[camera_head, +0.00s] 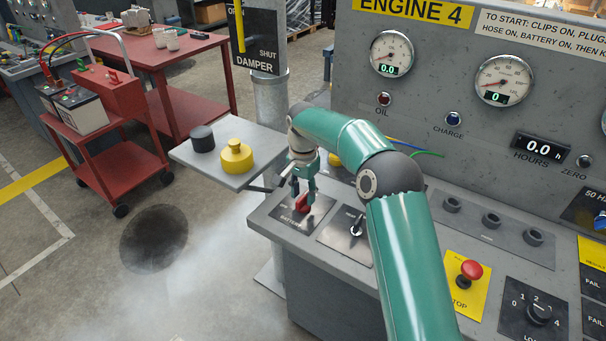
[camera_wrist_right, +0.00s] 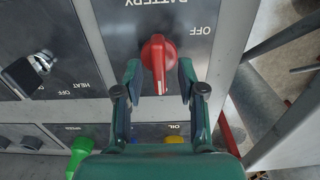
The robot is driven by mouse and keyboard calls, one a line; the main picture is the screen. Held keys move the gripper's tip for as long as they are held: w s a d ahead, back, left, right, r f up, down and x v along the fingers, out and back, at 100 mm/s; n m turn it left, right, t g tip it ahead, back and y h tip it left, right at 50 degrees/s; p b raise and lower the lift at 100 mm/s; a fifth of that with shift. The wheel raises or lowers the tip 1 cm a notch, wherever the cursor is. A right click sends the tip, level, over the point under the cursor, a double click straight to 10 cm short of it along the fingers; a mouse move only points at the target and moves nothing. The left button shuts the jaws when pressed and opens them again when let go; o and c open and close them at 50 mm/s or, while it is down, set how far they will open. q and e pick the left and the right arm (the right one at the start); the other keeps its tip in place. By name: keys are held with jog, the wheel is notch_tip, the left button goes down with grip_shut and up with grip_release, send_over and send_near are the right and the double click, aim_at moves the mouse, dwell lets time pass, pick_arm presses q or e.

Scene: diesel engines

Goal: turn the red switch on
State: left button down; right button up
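The red switch (camera_head: 303,204) is a rotary handle on a dark plate marked BATTERY on the sloping console. In the right wrist view, the red switch (camera_wrist_right: 158,55) lies between my right gripper's fingers, its long grip running up and down the picture. The word OFF is printed to its upper right. My right gripper (camera_head: 304,190) points down at the switch. In the wrist view the right gripper (camera_wrist_right: 159,75) is open, one finger on each side, with narrow gaps to the switch. My left gripper is not in view.
A black-handled key switch (camera_head: 356,226) sits beside the battery plate. A red stop button (camera_head: 470,270) is further right. A grey shelf with a yellow knobbed weight-like piece (camera_head: 236,157) and a black cap (camera_head: 202,139) adjoins the console's left. The damper post (camera_head: 271,105) stands behind.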

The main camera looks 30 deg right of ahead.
aim_at(304, 196)
notch_tip(304, 196, up, 11)
jog(key=shift+f, duration=0.2)
dwell(0.6)
